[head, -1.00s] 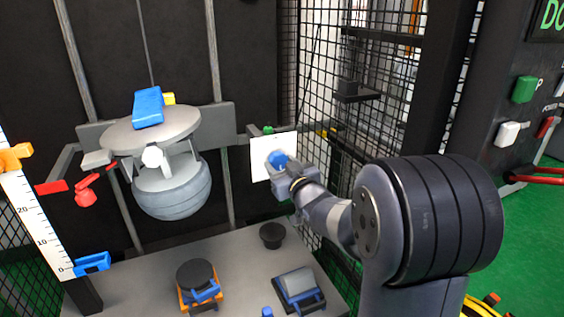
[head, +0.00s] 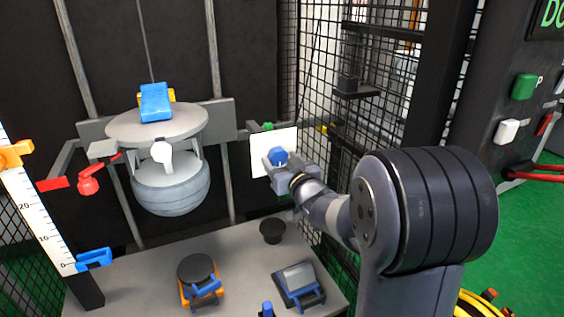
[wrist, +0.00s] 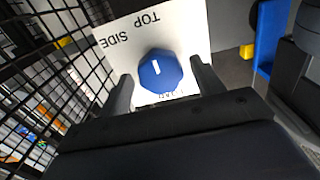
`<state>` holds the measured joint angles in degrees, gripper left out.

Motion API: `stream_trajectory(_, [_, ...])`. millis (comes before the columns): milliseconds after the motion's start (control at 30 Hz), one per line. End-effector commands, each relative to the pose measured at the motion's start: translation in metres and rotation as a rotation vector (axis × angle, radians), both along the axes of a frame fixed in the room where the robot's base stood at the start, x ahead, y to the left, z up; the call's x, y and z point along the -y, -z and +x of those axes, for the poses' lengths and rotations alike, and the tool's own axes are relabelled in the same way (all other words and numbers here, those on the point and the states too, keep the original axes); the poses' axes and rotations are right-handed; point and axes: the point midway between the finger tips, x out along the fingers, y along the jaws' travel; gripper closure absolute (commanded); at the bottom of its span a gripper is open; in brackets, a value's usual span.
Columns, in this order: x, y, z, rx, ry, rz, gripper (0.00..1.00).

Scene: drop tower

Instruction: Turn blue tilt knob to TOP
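The blue tilt knob (head: 277,156) sits on a white plate (head: 260,165) beside the tower. In the wrist view the knob (wrist: 160,72) is a blue octagon with a short white mark near its middle. The mark points roughly toward the word TOP, printed upside down at the plate's upper edge; SIDE is printed to its left. Another label below the knob is partly hidden. My gripper (wrist: 160,70) is open, one finger on each side of the knob, with gaps visible in the wrist view. In the head view my gripper (head: 283,167) is at the plate.
A mesh fence (head: 325,100) stands close to my arm. A grey table (head: 135,285) holds several small parts below. A control panel (head: 500,80) is at right.

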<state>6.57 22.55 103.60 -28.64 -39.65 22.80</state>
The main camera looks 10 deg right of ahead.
Motion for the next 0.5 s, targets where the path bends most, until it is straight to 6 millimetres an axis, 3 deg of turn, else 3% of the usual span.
stream_trajectory(333, [0.000,-0.001,-0.002,0.002,0.000,-0.001,0.30])
stream_trajectory(500, [0.005,-0.002,-0.019,0.002,0.003,-0.001,0.30])
